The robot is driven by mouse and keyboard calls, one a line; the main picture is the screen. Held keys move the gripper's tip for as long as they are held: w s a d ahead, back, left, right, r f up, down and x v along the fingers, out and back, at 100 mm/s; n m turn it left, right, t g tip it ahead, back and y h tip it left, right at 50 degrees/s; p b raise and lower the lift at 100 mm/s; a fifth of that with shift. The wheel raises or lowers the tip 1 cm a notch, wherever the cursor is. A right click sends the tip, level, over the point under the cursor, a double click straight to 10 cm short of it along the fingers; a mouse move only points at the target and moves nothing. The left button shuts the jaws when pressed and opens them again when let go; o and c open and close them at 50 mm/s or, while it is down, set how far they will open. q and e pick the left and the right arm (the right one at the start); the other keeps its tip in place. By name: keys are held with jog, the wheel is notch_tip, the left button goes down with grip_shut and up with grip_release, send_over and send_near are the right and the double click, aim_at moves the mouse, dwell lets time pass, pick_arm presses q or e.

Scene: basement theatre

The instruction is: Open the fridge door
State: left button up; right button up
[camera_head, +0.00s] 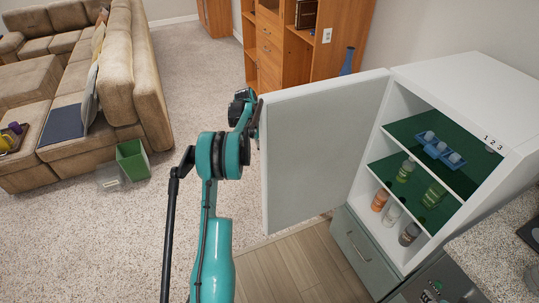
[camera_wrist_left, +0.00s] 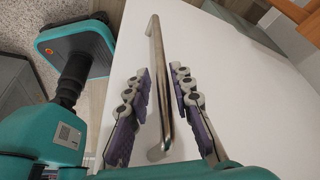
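The white fridge (camera_head: 460,75) stands at the right in the head view. Its door (camera_head: 325,150) is swung wide open, with its inner face and the lit shelves showing. My left gripper (camera_head: 262,118) is at the door's free edge, mostly hidden behind it. In the left wrist view, the long metal handle (camera_wrist_left: 158,95) runs along the white outer face of the door (camera_wrist_left: 235,90). My left gripper (camera_wrist_left: 161,72) is open, its two purple-padded fingers on either side of the handle with gaps between. My right gripper is not in view.
Bottles (camera_head: 392,210) and a blue tray (camera_head: 438,148) sit on the fridge shelves. A grey drawer (camera_head: 362,252) is below. A wooden cabinet (camera_head: 330,55) with a blue vase (camera_head: 347,62) stands behind the door.

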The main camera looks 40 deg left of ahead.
pick_arm(q)
jog(key=shift+r, duration=0.15)
jog(key=v, duration=1.1)
jog(key=shift+a+r, duration=0.25)
jog(key=shift+r, duration=0.1)
